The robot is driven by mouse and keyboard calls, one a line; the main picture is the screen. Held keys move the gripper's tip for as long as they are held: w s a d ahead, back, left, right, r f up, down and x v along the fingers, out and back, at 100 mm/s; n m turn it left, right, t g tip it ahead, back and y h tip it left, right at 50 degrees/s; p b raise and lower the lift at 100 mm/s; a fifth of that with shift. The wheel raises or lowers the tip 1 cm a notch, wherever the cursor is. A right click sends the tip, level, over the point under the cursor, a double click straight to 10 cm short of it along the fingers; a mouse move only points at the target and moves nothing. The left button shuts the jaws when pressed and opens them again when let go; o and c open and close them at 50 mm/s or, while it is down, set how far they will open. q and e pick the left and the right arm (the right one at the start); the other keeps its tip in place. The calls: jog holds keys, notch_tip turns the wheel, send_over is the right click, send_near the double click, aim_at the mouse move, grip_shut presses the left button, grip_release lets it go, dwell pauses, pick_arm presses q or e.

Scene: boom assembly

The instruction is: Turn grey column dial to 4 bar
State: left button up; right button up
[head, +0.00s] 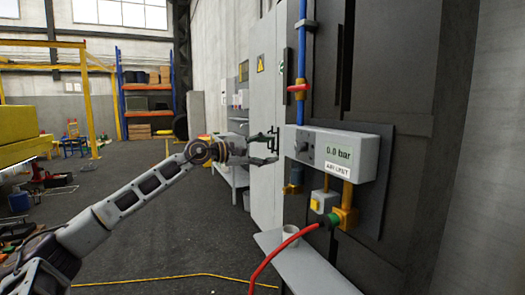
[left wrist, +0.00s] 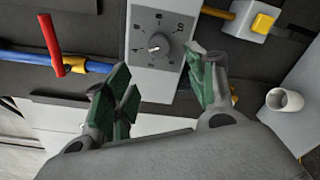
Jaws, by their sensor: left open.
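The grey column carries a light grey air unit box (head: 365,155) whose display reads 0.0 bar. A small round dial (head: 303,146) sits on the box's left-hand face. In the left wrist view the dial (left wrist: 157,45) shows as a dark knob ringed by a printed scale, with a pale mark on the knob; the exact setting is too small to read. My left gripper (head: 275,148) is open and empty, just left of the dial and apart from it. In the left wrist view its green-padded fingers (left wrist: 160,78) are spread below the dial, one to each side. My right gripper is not in view.
A blue pipe with a red valve handle (head: 299,88) runs above the box. A yellow fitting (head: 346,214) and red hose (head: 285,245) hang below it. A white cup (head: 290,235) stands on a grey shelf (head: 310,270). Open floor lies left.

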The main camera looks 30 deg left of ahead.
pick_arm(q)
jog(key=shift+s+a, duration=0.3)
jog(key=shift+s, duration=0.3)
jog(key=shift+s+r, duration=0.15)
jog(key=shift+s, duration=0.1)
dwell(0.6)
dwell(0.3)
